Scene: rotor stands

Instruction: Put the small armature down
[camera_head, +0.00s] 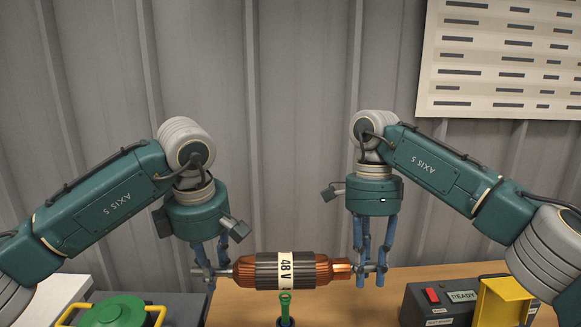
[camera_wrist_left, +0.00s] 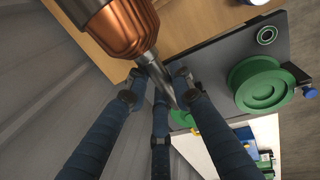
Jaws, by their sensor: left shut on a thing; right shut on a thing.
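The armature (camera_head: 268,271) is a copper and dark cylinder with a "48 V" label band and a shaft at each end. It hangs level between both grippers, above the wooden table. My left gripper (camera_head: 213,273) is shut on the shaft at its left end. My right gripper (camera_head: 370,268) is shut on the shaft at its right end. In the left wrist view the copper end of the armature (camera_wrist_left: 125,25) tapers to the metal shaft, held between the fingers of my left gripper (camera_wrist_left: 163,88). The armature's underside is hidden in the head view.
A green-topped post (camera_head: 285,309) rises in front of the armature's middle. A green round part (camera_head: 112,312) with yellow handles lies at the left. A dark box (camera_head: 432,304) with a red switch and "READY" display stands at the right, beside a yellow bracket (camera_head: 502,300).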

